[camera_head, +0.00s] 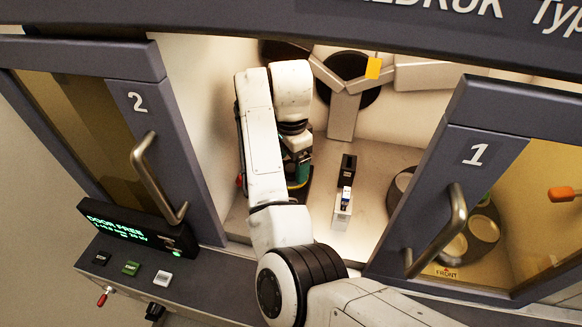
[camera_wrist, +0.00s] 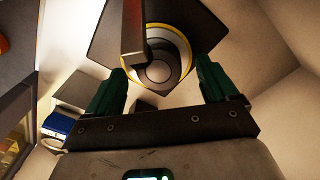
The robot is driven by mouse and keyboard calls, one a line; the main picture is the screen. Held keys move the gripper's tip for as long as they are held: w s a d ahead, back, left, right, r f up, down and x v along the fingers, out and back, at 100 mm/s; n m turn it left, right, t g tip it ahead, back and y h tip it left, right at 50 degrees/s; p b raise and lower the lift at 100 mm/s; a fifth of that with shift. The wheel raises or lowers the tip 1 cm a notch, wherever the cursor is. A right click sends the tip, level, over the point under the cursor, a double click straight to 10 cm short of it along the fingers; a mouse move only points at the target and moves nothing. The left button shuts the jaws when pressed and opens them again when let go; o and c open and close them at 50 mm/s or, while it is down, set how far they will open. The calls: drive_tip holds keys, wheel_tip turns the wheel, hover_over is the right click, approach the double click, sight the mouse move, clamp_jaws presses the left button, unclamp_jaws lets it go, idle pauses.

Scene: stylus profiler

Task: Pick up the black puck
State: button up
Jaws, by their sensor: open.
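My gripper (camera_wrist: 161,70) is open and empty in the wrist view, one green finger at each side. Between and beyond the fingers is a round stage (camera_wrist: 181,62) with a yellow rim and a paler grey centre, set on a dark plate (camera_wrist: 205,25). I cannot clearly make out a separate black puck on it. A dark bar (camera_wrist: 133,35) hangs over its left part. In the head view my gripper (camera_head: 299,178) points down inside the open chamber, over a dark base at the left; my arm hides most of that spot.
Farther right is a dark holder (camera_head: 470,240) with round seats, partly behind door 1 (camera_head: 455,180). Door 2 (camera_head: 140,130) flanks the left.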

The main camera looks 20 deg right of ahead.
drive_tip(key=shift+f, duration=0.4)
drive_tip(key=c, duration=1.2)
drive_tip(key=shift+r, duration=0.1)
drive_tip(key=shift+c, duration=0.2)
drive_tip(key=shift+s+d+r+b, duration=0.1)
drive_tip(key=shift+d+r+b, duration=0.1)
drive_tip(key=shift+b, duration=0.2)
wheel_tip(320, 180, up, 7)
drive_tip(key=shift+a+r+p, duration=0.1)
drive_tip(key=shift+a+p, duration=0.05)
drive_tip(key=shift+p, duration=0.55)
drive_tip(key=s+d, duration=1.1)
drive_tip(key=d, duration=0.5)
drive_tip(key=shift+s+f, duration=0.35)
